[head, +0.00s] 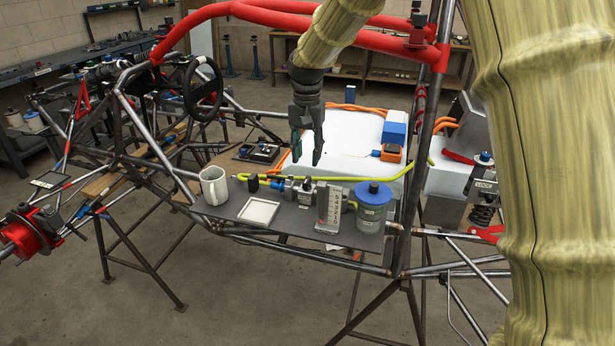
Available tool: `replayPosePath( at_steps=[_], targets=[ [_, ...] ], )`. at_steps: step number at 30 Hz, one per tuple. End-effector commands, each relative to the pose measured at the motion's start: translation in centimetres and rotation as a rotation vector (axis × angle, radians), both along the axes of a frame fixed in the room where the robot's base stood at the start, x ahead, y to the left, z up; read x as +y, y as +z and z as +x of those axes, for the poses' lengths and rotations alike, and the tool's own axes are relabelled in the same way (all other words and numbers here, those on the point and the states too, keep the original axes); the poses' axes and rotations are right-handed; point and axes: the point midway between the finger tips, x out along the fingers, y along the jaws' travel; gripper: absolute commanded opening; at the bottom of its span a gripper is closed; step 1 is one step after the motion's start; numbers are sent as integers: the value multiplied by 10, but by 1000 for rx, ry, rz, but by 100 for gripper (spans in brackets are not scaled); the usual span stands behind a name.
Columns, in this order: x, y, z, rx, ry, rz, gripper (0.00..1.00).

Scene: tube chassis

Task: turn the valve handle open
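My gripper (307,148) points down above the dark shelf plate (290,219) on the chassis. Its two fingers are apart, with nothing visible between them. A row of small metal and blue fittings (289,187) stands on the plate below the fingers, with a yellow hose (350,178) running just behind. These fittings look like the valve assembly, but they are too small to tell which part is the handle or how it is turned. The gripper appears above and behind them, apart from them.
A mug (214,186), a white square tray (258,212), a grey gauge-like block (330,208) and a blue-lidded jar (372,207) stand on the plate. A red roll bar (270,15) and an upright tube (424,130) frame the arm's space. A white box (345,140) lies behind.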

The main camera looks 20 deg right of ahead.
Motion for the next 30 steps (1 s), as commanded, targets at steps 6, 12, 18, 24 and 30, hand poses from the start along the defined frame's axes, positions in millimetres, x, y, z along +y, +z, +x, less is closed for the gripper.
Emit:
replayPosePath(
  at_steps=[6, 12, 18, 24, 30],
  targets=[
    [0, -37, -1, 4, -2, 1, 36],
    [0, -62, 0, 2, 0, 1, 36],
    [0, -75, 0, 0, -1, 1, 36],
    [0, -77, 0, 0, -1, 1, 36],
    [0, -77, 0, 0, -1, 1, 21]
  ],
)
